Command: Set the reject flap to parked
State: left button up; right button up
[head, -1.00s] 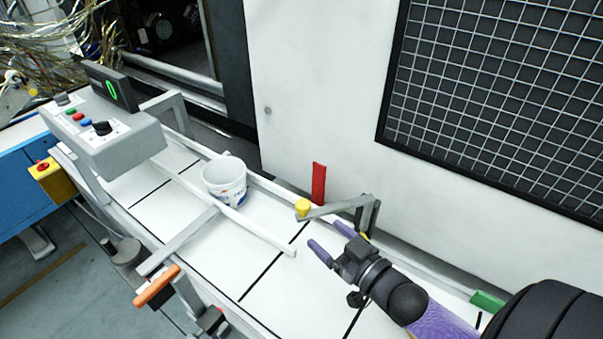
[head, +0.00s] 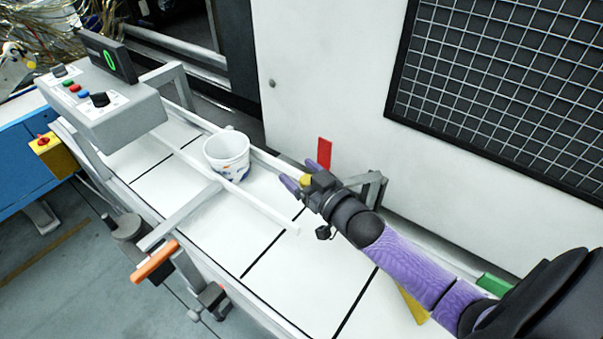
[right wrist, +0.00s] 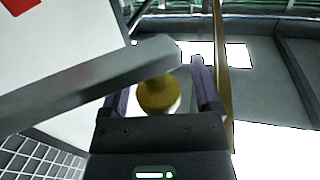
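The reject flap appears to be the grey bar with a yellow knob (head: 305,180), on a grey bracket (head: 373,190) at the conveyor's far rail. The bar is mostly hidden by my gripper in the head view; the right wrist view shows the bar (right wrist: 90,85) crossing at a slant. The knob end is beside an upright red plate (head: 324,153). A green block (head: 495,285) is farther right along the rail. My right gripper (head: 302,175) has its purple fingers on either side of the knob (right wrist: 158,95), with gaps visible, so it looks open. My left gripper is out of view.
A white bucket (head: 227,157) stands on the white conveyor (head: 290,265), beside a grey guide bar with an orange handle (head: 155,262). A control box (head: 110,115) with a display is at the left. A white cabinet wall (head: 320,80) rises behind the rail.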

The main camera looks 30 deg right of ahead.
grip_shut()
dwell(0.3)
dwell(0.3)
dwell(0.7)
